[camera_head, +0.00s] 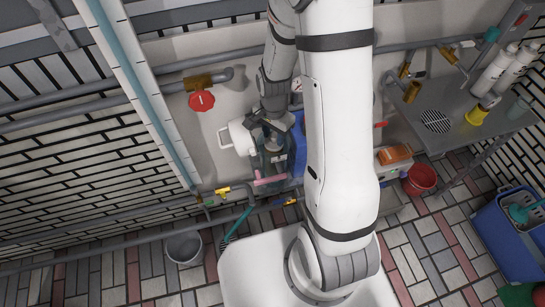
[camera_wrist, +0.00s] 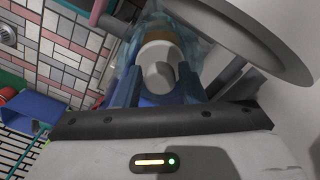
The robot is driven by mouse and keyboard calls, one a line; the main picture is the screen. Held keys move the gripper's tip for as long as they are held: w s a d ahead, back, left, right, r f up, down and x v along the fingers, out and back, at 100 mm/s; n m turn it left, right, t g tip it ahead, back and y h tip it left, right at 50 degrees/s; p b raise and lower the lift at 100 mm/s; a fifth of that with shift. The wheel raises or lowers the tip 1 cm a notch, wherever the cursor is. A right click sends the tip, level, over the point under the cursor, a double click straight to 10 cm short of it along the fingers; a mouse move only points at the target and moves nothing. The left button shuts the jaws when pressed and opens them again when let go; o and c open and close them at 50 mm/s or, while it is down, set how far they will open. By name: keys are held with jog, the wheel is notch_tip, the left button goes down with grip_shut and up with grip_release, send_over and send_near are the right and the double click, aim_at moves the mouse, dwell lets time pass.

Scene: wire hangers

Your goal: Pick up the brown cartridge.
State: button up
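My gripper (camera_head: 272,130) hangs low beside the wall, at a clear bluish container (camera_head: 275,158). In the wrist view, the two fingers of my gripper (camera_wrist: 158,88) stand apart. Between them is a rounded pale grey-white thing with a brown band (camera_wrist: 160,42); it may be the brown cartridge. I cannot tell whether the fingers touch it. Clear bluish material (camera_wrist: 130,48) surrounds it. In the head view, the gripper and container hide this thing. An orange-brown block (camera_head: 394,154) lies on a pale box right of my arm; I cannot tell whether it is a cartridge.
A white jug (camera_head: 240,138) stands close left of my gripper, with a red valve wheel (camera_head: 202,101) above. A red bucket (camera_head: 420,180) and grey bucket (camera_head: 185,247) stand apart. A large grey disc (camera_wrist: 270,35) crowds the wrist view's upper right.

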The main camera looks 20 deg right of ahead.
grip_shut()
jog(key=shift+r, duration=0.1)
dwell(0.3)
